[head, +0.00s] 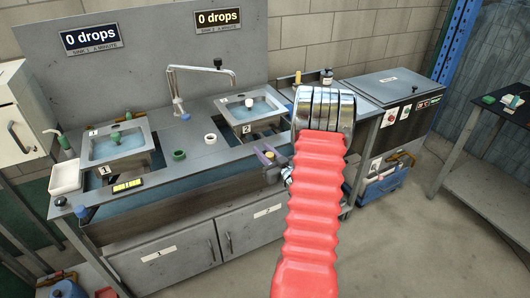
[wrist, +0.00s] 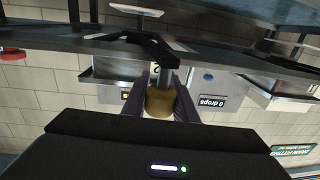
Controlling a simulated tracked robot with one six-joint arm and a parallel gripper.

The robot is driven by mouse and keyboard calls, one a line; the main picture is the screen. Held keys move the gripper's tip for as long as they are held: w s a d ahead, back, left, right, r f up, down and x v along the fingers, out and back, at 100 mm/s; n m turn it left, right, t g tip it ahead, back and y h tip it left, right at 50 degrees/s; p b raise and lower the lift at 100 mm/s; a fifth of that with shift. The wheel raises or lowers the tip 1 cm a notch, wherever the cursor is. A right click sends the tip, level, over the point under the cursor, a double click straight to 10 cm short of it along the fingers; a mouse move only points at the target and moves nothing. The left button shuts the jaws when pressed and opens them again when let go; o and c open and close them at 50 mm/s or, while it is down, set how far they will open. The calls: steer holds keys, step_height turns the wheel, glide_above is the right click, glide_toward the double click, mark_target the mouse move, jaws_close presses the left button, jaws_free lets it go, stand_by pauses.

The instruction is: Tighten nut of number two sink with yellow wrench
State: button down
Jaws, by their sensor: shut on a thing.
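My gripper (head: 267,157) is in front of the counter's edge, below and right of sink two (head: 249,108). In the wrist view its dark purple fingers (wrist: 161,96) are closed on a dull yellow cylindrical handle, which looks like the yellow wrench (wrist: 160,103). A grey shaft and a dark angled part extend beyond the handle. I cannot tell whether the dark part touches anything. The nut of sink two cannot be made out. Sink two holds blue water and bears a "2" label. Its drop sign (head: 219,18) reads 0 drops.
Sink one (head: 117,147) is at the left, with its sign (head: 91,38) also reading 0 drops. A faucet (head: 178,92), a white ring (head: 210,139) and a green ring (head: 179,155) stand on the counter (head: 205,165). A grey cabinet (head: 390,84) is at the right. Open floor lies right of the counter.

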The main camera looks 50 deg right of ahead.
steer(key=shift+w+r, duration=0.1)
steer(key=c, duration=1.4)
jaws_free()
steer(key=shift+c, duration=0.2)
steer(key=shift+s, duration=0.3)
steer(key=v, duration=1.3)
steer(key=shift+a, duration=0.15)
steer(key=shift+s+f, duration=0.15)
steer(key=shift+f, duration=0.05)
